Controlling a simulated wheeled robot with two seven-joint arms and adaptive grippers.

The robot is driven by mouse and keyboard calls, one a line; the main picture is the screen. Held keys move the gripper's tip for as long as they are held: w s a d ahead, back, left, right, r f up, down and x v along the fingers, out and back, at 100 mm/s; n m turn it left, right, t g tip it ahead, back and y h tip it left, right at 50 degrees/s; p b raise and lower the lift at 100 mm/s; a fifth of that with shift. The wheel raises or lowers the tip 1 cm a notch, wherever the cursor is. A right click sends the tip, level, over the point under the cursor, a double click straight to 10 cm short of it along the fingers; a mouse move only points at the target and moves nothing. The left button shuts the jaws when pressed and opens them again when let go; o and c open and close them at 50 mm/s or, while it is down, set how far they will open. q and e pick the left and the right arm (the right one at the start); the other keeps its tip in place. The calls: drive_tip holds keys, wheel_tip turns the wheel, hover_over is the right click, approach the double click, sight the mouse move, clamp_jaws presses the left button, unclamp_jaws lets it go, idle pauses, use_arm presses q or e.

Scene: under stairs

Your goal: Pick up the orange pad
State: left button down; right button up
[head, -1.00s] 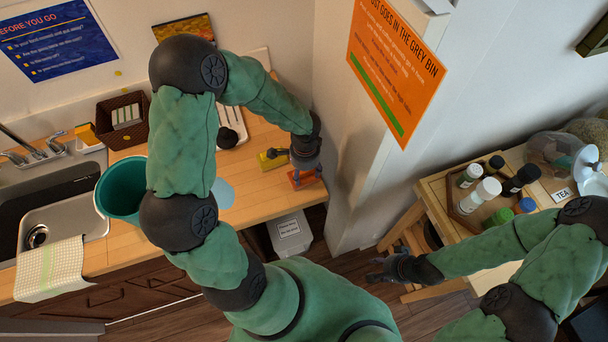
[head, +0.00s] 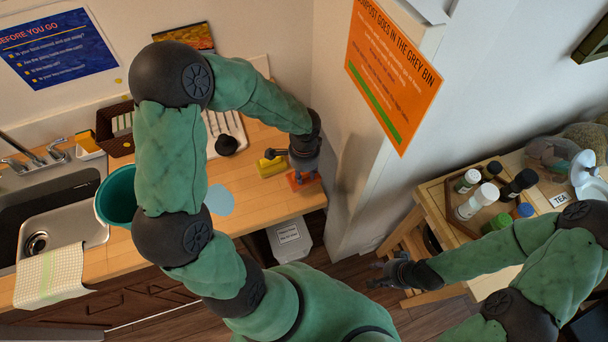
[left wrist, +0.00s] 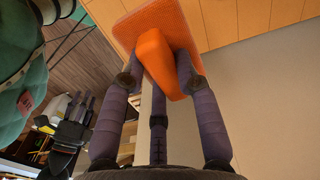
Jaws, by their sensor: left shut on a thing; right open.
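The orange pad (head: 304,182) is at the right end of the wooden counter in the head view, directly under my left gripper (head: 304,172). In the left wrist view the orange pad (left wrist: 176,30) has a raised block-like handle, and the fingers of my left gripper (left wrist: 160,75) close around that handle. Part of the pad is hidden by the gripper in the head view. I cannot tell if the pad is clear of the counter. My right gripper (head: 378,274) is open and empty, over the floor left of the side table.
A yellow pad (head: 271,166) lies just left of the orange one. A teal bucket (head: 116,198) stands by the sink (head: 62,215). A pillar wall (head: 362,190) rises close to the right of the counter. Bottles (head: 477,201) stand in a tray on the side table.

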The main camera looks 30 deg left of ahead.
use_arm(q)
drive_tip(key=s+d+r+p, duration=0.1)
drive_tip(key=s+d+r, duration=0.7)
drive_tip(key=s, duration=0.3)
drive_tip(key=shift+r, duration=0.6)
